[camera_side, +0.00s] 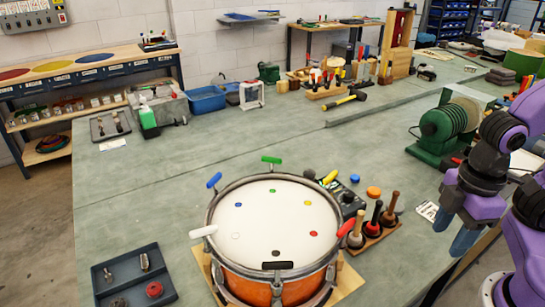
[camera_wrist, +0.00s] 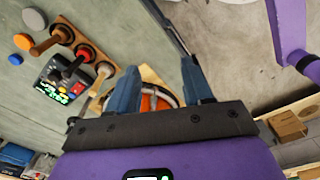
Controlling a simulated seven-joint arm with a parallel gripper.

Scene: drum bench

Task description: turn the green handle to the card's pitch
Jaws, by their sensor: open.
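The green handle (camera_side: 271,160) stands at the far rim of the drum (camera_side: 255,225), beside a green dot on the white drumhead. My gripper (camera_side: 465,235) is open and empty, well to the right of the drum and far from the green handle. In the wrist view its two fingers (camera_wrist: 160,68) are spread, with part of the orange drum (camera_wrist: 157,103) showing behind them. A small white card (camera_side: 428,211) with dark marks lies on the bench near my gripper; its marks are too small to read. The green handle is not distinguishable in the wrist view.
Blue (camera_side: 214,180), yellow (camera_side: 330,177), red (camera_side: 346,227), white (camera_side: 203,231) and black (camera_side: 277,265) handles ring the drum. A dark device (camera_side: 345,196) and a rack of wooden-handled tools (camera_side: 376,232) stand right of it. A tray (camera_side: 133,278) lies left.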

